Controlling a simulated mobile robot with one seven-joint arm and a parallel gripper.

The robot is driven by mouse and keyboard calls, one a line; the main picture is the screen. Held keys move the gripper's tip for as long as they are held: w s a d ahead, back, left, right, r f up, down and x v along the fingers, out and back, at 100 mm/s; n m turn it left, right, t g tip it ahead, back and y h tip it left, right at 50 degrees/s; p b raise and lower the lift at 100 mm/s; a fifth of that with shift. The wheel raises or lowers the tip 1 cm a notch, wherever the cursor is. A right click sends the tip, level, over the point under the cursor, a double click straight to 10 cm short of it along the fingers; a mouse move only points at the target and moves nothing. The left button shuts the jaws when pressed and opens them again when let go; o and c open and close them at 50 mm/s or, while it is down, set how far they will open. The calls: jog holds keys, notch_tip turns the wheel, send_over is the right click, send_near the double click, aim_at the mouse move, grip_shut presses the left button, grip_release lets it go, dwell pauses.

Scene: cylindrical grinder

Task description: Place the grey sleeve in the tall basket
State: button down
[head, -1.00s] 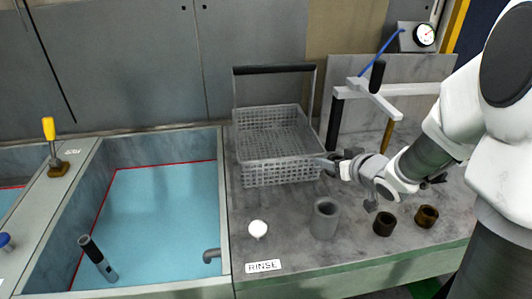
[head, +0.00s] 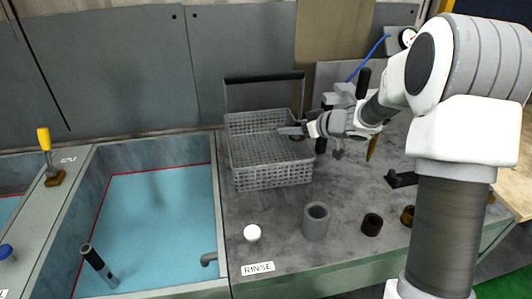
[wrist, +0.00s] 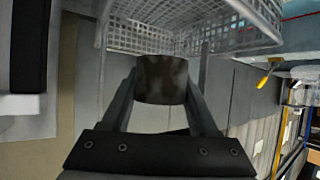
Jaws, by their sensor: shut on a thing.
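My gripper (wrist: 160,95) is shut on a dark brown-grey sleeve (wrist: 160,78), held between its two fingers in the wrist view. In the head view my gripper (head: 288,130) is over the right rim of a grey mesh basket (head: 270,177) with a tall dark-topped handle; the held sleeve is hard to make out there. The basket also shows at the top of the wrist view (wrist: 140,37), and I see nothing in it. A wide light-grey sleeve (head: 316,224) stands upright on the counter in front of the basket, apart from my gripper.
A dark sleeve (head: 372,225) and a brown sleeve (head: 407,216) stand right of the light-grey one. A white round-topped thing (head: 252,233) is near the RINSE label (head: 258,268). A water-filled tank (head: 150,225) lies left. A clamp frame stands behind my arm.

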jog(key=shift+w+a+f+b, duration=0.2)
jog(key=shift+a+f+b, duration=0.4)
jog(key=shift+a+f, duration=0.75)
jog(key=shift+w+a+f+b, duration=0.25)
jog(key=shift+a+f+b, duration=0.3)
jog(key=shift+a+f, duration=0.8)
jog(key=shift+w+a+f+b, duration=0.2)
jog(key=shift+a+f+b, duration=0.4)
jog(key=shift+a+f, duration=0.75)
jog(key=shift+d+f, duration=0.2)
jog(key=shift+f, duration=0.05)
jog(key=shift+f, duration=0.6)
jog(key=shift+c, duration=0.8)
grip_release()
